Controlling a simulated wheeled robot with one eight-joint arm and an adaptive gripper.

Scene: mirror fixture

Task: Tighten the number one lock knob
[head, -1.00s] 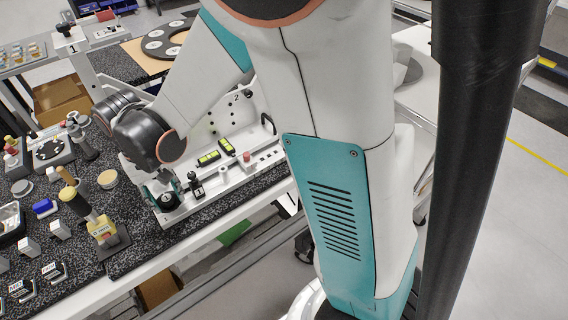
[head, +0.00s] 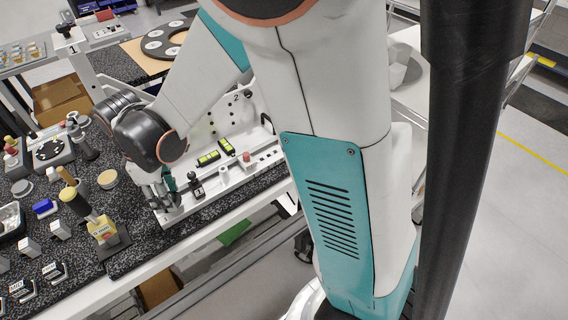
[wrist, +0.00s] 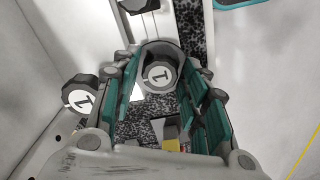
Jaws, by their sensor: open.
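The white mirror fixture (head: 236,176) stands on the speckled dark bench top. My gripper (head: 170,190) is at its near left end, by the printed 1, and is partly hidden by my own wrist. In the wrist view my gripper (wrist: 165,100) is open, its teal fingers spread. A round grey knob marked 1 (wrist: 158,74) shows between the fingers; I cannot tell whether they touch it. A second, dark many-sided knob marked 1 (wrist: 79,97) is outside the fingers, to the left. I cannot tell from the marks alone which is the lock knob.
Two yellow-green blocks (head: 208,158) and a red-capped part (head: 246,156) are on the fixture. A small black part (head: 196,187) stands close right of my gripper. A yellow block with a handled tool (head: 103,229) stands to the left, among several small bench items.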

